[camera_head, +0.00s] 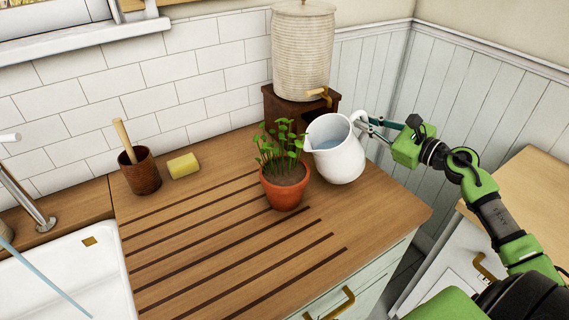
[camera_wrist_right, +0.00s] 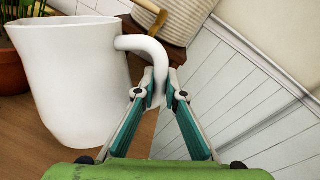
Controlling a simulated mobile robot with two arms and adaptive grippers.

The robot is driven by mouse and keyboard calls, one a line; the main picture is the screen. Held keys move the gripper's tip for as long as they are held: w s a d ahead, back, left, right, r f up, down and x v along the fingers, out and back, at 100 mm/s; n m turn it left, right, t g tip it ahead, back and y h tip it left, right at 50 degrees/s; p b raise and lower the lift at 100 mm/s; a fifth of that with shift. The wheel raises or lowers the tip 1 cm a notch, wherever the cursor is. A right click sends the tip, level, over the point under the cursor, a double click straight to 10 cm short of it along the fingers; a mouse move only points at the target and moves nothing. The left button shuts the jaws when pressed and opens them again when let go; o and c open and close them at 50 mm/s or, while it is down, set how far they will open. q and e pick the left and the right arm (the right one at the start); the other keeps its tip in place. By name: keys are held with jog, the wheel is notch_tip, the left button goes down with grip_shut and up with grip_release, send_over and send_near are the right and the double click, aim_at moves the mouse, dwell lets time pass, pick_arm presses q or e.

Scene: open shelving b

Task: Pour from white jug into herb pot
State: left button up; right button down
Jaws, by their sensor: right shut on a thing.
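The white jug (camera_head: 342,158) is tilted to the left in the head view, with its spout at the right side of the herb pot's plants. Bluish water shows inside its mouth. The herb pot (camera_head: 284,190) is terracotta with green seedlings and stands upright on the wooden counter. My right gripper (camera_head: 366,124) is shut on the jug's handle, at the jug's right side. In the right wrist view the gripper (camera_wrist_right: 158,92) pinches the handle, and the jug (camera_wrist_right: 72,80) fills the left. The herb pot (camera_wrist_right: 10,65) shows at the left edge. My left gripper is not in view.
A ribbed water dispenser (camera_head: 302,50) on a dark wooden stand (camera_head: 290,108) is behind the jug. A yellow sponge (camera_head: 184,166) and a brown cup (camera_head: 140,174) with a wooden handle stand at the back left. A white sink (camera_head: 70,285) is at left. The grooved counter (camera_head: 190,240) front is clear.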

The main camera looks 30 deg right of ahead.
aim_at(358, 110)
jog(key=shift+n, duration=0.9)
jog(key=r+p, duration=0.1)
jog(key=a+r+p, duration=0.1)
jog(key=r+p, duration=0.1)
jog(key=a+r+p, duration=0.1)
jog(key=p, duration=0.1)
jog(key=shift+a+r, duration=0.25)
jog(key=shift+r, duration=0.1)
jog(key=shift+a+r+n+p, duration=0.25)
jog(key=shift+a+n+p, duration=0.35)
jog(key=shift+p, duration=0.45)
jog(key=shift+f+h, duration=0.15)
jog(key=shift+h, duration=0.15)
jog(key=shift+a+r+n+p, duration=0.2)
jog(key=shift+n+p, duration=0.1)
jog(key=shift+p, duration=0.1)
jog(key=shift+r+p, duration=0.15)
jog(key=shift+p, duration=0.2)
jog(key=shift+a+r+n+p, duration=0.6)
jog(key=shift+r+p, duration=0.25)
jog(key=shift+p, duration=0.75)
jog(key=shift+a+r+g+p, duration=0.1)
jog(key=shift+r+g+p, duration=0.15)
jog(key=shift+p, duration=0.25)
jog(key=shift+s+a+r+n+h+p, duration=0.1)
jog(key=shift+a+r+n+h+p, duration=0.45)
jog(key=shift+p, duration=1.5)
